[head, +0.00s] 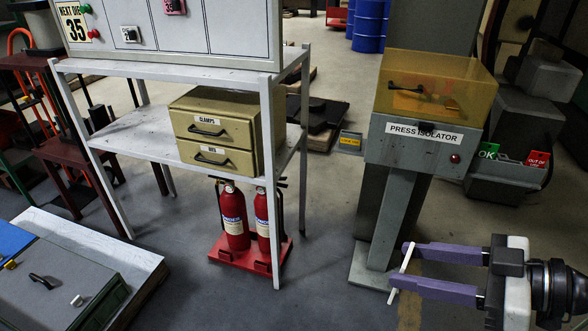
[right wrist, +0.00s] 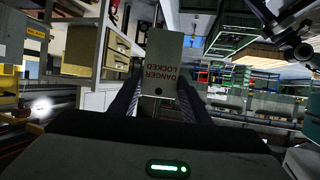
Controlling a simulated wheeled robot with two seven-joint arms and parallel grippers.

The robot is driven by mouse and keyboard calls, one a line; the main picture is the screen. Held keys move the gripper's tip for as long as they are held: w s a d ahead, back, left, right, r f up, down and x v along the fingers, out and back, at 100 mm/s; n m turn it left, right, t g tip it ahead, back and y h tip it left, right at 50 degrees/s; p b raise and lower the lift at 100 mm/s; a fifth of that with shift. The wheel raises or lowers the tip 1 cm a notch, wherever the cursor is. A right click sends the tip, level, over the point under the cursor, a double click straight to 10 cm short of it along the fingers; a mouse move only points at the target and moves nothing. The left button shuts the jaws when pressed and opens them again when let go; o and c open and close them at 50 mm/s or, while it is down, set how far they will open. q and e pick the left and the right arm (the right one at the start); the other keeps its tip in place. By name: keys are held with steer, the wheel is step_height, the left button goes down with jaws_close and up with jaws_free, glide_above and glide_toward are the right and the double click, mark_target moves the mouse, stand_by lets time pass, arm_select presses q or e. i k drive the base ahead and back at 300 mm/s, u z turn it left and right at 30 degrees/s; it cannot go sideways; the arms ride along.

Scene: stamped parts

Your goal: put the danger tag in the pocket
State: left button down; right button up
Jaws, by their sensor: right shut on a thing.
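The danger tag (head: 404,265) is a thin white plate, seen nearly edge-on in the head view. In the right wrist view its face (right wrist: 162,62) shows red "DANGER LOCKED" lettering upside down and a small dark hole. My right gripper (head: 400,267), with purple fingers, is shut on the tag and holds it in front of the press isolator's post, below its box. A small grey holder with a yellow label (head: 349,141) sits at the left of the press isolator (head: 420,138); it may be the pocket, but its opening is unclear. My left gripper is not in view.
The isolator has a translucent amber cover (head: 436,82). A tray with green OK (head: 489,151) and red tags (head: 538,159) stands to its right. A white rack (head: 130,133) with a drawer cabinet (head: 222,130) stands left, with red extinguishers (head: 234,218) below. Open floor lies between.

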mark_target(350, 146)
steer(key=u, duration=1.05)
steer(key=i, duration=1.15)
steer(key=z, duration=0.85)
steer(key=i, duration=0.5)
steer(key=z, duration=0.45)
